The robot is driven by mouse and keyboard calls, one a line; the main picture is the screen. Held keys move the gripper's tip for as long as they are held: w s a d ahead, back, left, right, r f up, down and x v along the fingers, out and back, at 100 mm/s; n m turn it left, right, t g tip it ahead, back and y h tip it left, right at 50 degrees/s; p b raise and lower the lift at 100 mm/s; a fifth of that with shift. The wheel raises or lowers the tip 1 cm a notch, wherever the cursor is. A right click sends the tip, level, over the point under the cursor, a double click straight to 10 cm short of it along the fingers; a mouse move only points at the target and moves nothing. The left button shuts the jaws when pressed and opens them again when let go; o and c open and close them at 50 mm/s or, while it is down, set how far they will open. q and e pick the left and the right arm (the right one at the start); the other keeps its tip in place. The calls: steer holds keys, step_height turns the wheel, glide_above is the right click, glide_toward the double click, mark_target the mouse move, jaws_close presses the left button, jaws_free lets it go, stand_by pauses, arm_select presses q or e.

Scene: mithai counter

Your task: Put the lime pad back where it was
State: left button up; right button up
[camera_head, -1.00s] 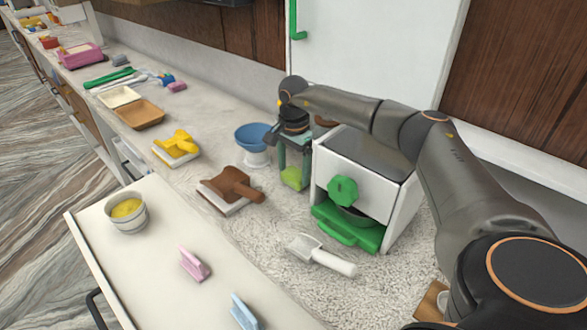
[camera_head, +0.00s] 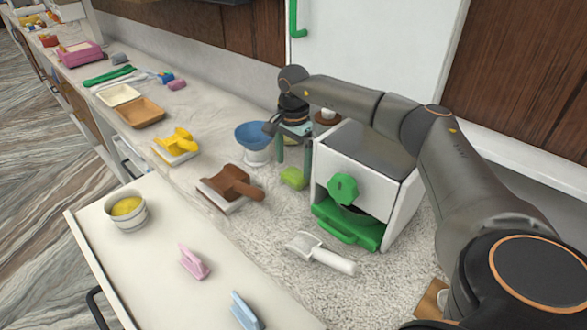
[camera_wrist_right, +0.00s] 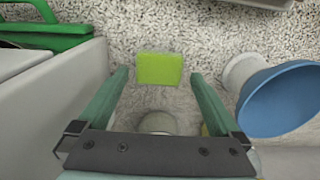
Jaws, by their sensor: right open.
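The lime pad (camera_head: 293,178) lies on the speckled counter, between the blue bowl and the white box-shaped machine. It also shows in the right wrist view (camera_wrist_right: 160,69), flat, just ahead of the fingertips and apart from them. My right gripper (camera_head: 294,160) is open and empty above and behind the pad, its two green fingers (camera_wrist_right: 159,80) spread wider than the pad. My left gripper is not in view.
The blue bowl (camera_head: 253,137) on a white foot stands close left of my right gripper. The white machine (camera_head: 358,168) with a green knob and green tray stands close right. A brown press (camera_head: 232,184) and a white scoop (camera_head: 321,253) lie in front.

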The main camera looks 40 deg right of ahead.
mark_target(293, 175)
step_height(293, 175, up, 10)
steer(key=shift+f, duration=0.25)
